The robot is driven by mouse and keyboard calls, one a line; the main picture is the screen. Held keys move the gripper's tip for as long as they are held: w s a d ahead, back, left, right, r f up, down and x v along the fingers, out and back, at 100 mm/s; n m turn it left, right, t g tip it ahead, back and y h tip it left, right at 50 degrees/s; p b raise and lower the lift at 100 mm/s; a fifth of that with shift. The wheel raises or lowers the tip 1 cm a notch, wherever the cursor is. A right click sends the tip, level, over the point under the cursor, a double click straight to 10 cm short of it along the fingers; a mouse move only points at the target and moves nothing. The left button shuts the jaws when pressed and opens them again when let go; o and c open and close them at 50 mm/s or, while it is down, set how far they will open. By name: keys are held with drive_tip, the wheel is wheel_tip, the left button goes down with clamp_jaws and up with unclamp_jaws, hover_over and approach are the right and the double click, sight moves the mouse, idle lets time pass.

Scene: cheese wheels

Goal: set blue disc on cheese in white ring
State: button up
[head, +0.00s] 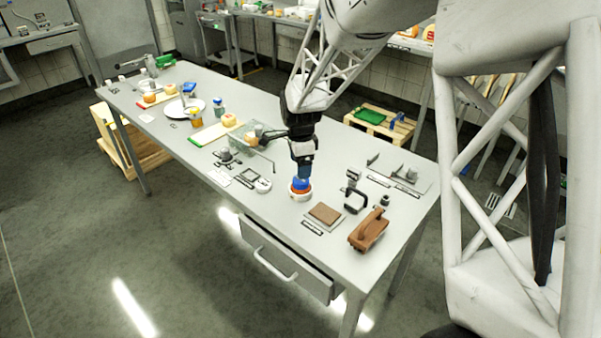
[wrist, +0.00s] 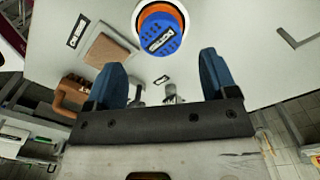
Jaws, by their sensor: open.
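The blue disc (head: 301,183) lies on top of the orange cheese (head: 300,191), which stands inside the white ring (head: 300,197) on the table. In the wrist view, the blue disc (wrist: 160,36), with a dark label, covers most of the orange cheese (wrist: 150,13). The white ring (wrist: 183,10) shows around them. My gripper (head: 304,175) is above the disc. In the wrist view, my gripper (wrist: 161,60) has its two blue fingers wide apart, with nothing between them. The disc is clear of both fingers there.
A brown square pad (head: 325,213) lies right of the ring, with a brown handled block (head: 369,230) near the table's corner. A black clamp-like tool (head: 355,198) stands close by. A white round item (head: 263,185) is to the left. The table's front edge is near.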

sight(303, 181)
wheel_tip(303, 181, up, 7)
idle(0.3)
drive_tip(key=shift+f, duration=0.1)
idle(0.7)
drive_tip(key=s+d+r+n+t, duration=0.1)
drive_tip(key=s+d+r+n, duration=0.35)
drive_tip(key=s, duration=0.55)
drive_tip(key=s+d+r+n, duration=0.4)
drive_tip(key=s+d+r, duration=0.1)
drive_tip(key=s, duration=0.4)
drive_tip(key=s+d+n, duration=0.2)
drive_tip(key=s+n, duration=0.1)
drive_tip(key=s, duration=0.6)
drive_tip(key=s+d+n+t, duration=0.1)
drive_tip(key=s+n, duration=0.3)
drive_tip(key=s, duration=0.6)
drive_tip(key=shift+s+d+t, duration=0.25)
drive_tip(key=shift+d+t, duration=0.05)
drive_tip(key=shift+d, duration=0.4)
